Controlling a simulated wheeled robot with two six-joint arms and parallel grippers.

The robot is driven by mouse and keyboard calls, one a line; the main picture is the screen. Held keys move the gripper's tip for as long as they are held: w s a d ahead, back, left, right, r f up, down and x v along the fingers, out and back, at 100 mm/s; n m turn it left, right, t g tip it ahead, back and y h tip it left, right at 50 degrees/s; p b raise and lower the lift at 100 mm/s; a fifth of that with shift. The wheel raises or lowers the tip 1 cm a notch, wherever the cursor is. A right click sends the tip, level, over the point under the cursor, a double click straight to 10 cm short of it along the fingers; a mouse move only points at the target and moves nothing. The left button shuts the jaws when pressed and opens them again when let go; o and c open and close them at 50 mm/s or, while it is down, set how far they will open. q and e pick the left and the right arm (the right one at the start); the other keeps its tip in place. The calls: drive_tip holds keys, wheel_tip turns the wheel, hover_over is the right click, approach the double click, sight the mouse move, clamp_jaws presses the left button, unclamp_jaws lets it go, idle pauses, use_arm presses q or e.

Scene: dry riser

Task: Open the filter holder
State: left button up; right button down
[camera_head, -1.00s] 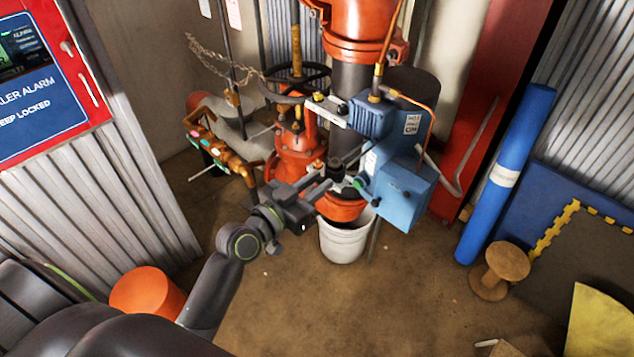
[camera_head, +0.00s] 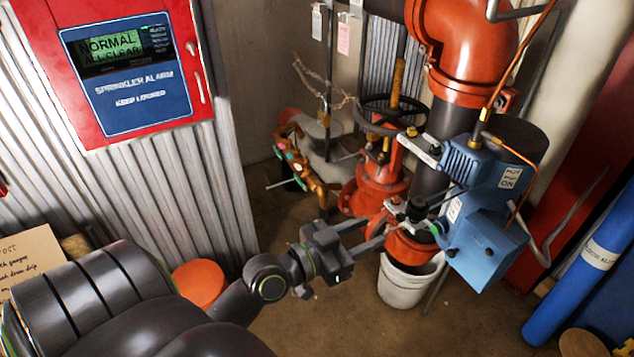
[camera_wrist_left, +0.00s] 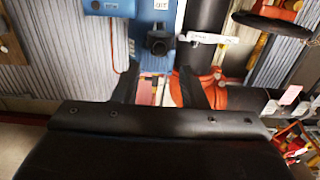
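The blue box unit (camera_head: 487,254) is mounted beside the dark vertical riser pipe. A black knob-like fitting (camera_head: 417,209) sits on its left side; I cannot tell for sure whether this is the filter holder. My left gripper (camera_head: 381,231) points at that fitting from the lower left, short of it. In the left wrist view a black fitting (camera_wrist_left: 159,41) on a blue surface lies beyond the fingertips, roughly in line with the gap between them. The left gripper (camera_wrist_left: 158,80) is open with nothing between its fingers. My right gripper is not in view.
A white bucket (camera_head: 405,287) stands under the orange flange. An orange valve with a dark handwheel (camera_head: 392,118) and brass piping (camera_head: 300,165) are behind my gripper. A red alarm panel (camera_head: 185,98) hangs at left. A blue cylinder (camera_head: 590,270) leans at right.

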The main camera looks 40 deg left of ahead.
use_arm(q)
drive_tip(key=b+v, duration=0.1)
drive_tip(key=v, duration=0.9)
drive_tip(key=shift+b, duration=0.3)
drive_tip(key=shift+r, duration=0.1)
drive_tip(key=a+f+n+g+y, duration=0.15)
drive_tip(key=a+f, duration=0.25)
drive_tip(key=f, duration=0.7)
drive_tip(key=s+a+f+n+g+y, duration=0.1)
drive_tip(key=a+f+g+y, duration=0.25)
drive_tip(key=f, duration=0.85)
drive_tip(key=a+f+n+g+y, duration=0.15)
drive_tip(key=a+f, duration=0.35)
drive_tip(key=f, duration=0.6)
drive_tip(key=s+d+f+g, duration=0.4)
drive_tip(key=s+f, duration=0.8)
drive_tip(key=s+d+f+g, duration=0.4)
drive_tip(key=s+f+g, duration=0.1)
drive_tip(key=s+f, duration=0.8)
drive_tip(key=shift+s+d+n+y, duration=0.15)
drive_tip(key=shift+d+n+y, duration=0.15)
drive_tip(key=shift+d+y, duration=0.05)
